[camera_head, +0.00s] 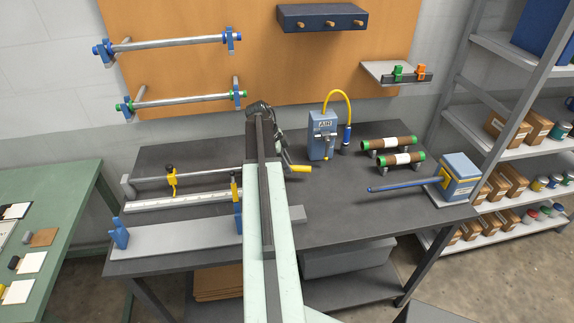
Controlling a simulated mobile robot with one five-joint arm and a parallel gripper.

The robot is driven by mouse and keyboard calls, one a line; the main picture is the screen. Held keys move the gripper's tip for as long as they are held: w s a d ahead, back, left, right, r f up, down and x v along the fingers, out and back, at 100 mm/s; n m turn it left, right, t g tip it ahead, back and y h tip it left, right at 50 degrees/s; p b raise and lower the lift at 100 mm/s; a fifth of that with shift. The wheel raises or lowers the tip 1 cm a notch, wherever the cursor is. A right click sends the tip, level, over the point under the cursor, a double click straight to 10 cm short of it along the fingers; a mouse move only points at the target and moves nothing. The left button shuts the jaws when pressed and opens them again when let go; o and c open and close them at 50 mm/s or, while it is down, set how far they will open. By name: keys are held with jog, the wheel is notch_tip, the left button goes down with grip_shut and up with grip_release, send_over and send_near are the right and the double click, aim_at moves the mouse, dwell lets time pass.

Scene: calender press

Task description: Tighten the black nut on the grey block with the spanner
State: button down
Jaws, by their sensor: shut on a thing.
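My gripper (260,107) is at the far end of my arm, in front of the lower part of the orange board. A long blue bar (400,186), perhaps the spanner, lies at the right of the bench, apart from my gripper. Its right end meets a yellow piece (444,176) at a grey-blue block (462,164). I cannot make out a black nut on this block. A metal part with a yellow handle (300,169) shows just right of my arm.
A blue-grey AIR unit (322,137) with a yellow hose stands right of my arm. Rods and a long grey rail (180,238) fill the left of the bench. The right front bench top (345,225) is clear.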

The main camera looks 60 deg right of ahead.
jog(key=shift+s+a, duration=0.1)
jog(key=shift+a, duration=0.1)
jog(key=shift+s+a+m, duration=0.15)
jog(key=shift+a+m, duration=0.35)
jog(key=shift+m, duration=0.3)
jog(key=shift+s+a+m+y, duration=0.15)
jog(key=shift+a+m+y, duration=0.65)
jog(key=shift+a+m, duration=0.45)
jog(key=shift+d+n+h, duration=0.3)
jog(key=shift+d+n, duration=0.35)
jog(key=shift+d, duration=0.05)
notch_tip(320, 180, up, 5)
jog(key=p, duration=0.5)
